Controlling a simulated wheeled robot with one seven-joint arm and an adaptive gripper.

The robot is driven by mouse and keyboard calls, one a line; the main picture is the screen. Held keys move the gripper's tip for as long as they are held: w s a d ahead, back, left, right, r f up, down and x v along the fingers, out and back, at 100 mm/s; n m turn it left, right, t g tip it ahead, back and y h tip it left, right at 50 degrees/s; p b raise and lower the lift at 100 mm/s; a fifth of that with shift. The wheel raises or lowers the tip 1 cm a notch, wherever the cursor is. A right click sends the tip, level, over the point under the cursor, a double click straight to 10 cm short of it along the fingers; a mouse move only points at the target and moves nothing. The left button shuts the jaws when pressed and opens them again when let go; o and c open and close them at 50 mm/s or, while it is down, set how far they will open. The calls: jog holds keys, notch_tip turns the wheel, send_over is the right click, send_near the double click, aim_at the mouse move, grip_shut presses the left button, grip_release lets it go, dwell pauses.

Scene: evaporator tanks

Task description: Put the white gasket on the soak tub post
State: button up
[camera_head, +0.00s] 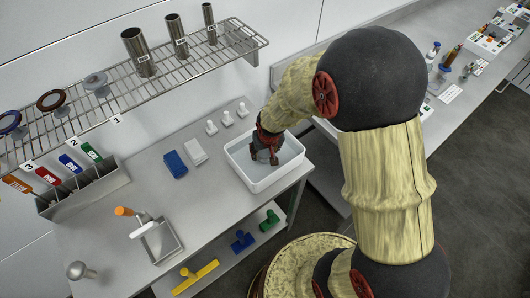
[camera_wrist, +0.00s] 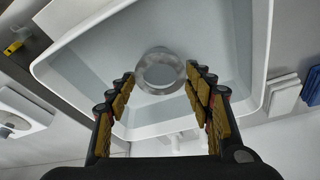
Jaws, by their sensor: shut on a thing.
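The white gasket (camera_wrist: 160,73), a pale grey-white ring, sits between my fingertips in the wrist view. My gripper (camera_wrist: 160,78) is shut on it. The soak tub (camera_wrist: 262,50) is a white rectangular basin, and the gripper and ring are over its inside. In the head view my gripper (camera_head: 264,156) reaches down into the tub (camera_head: 245,178), and the ring cannot be made out there. The soak tub post is not clearly visible. A pale shape shows below the ring in the wrist view, but I cannot tell what it is.
A blue block (camera_head: 175,163) and a white block (camera_head: 195,151) lie left of the tub. Small white fittings (camera_head: 227,118) stand behind. A wire shelf (camera_head: 150,88) holds rings and steel cylinders (camera_head: 139,51). A lower shelf has a yellow squeegee (camera_head: 196,276).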

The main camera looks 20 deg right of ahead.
jog(key=shift+f, duration=0.35)
jog(key=shift+f+b, duration=0.3)
jog(key=o, duration=0.8)
jog(key=shift+r, duration=0.1)
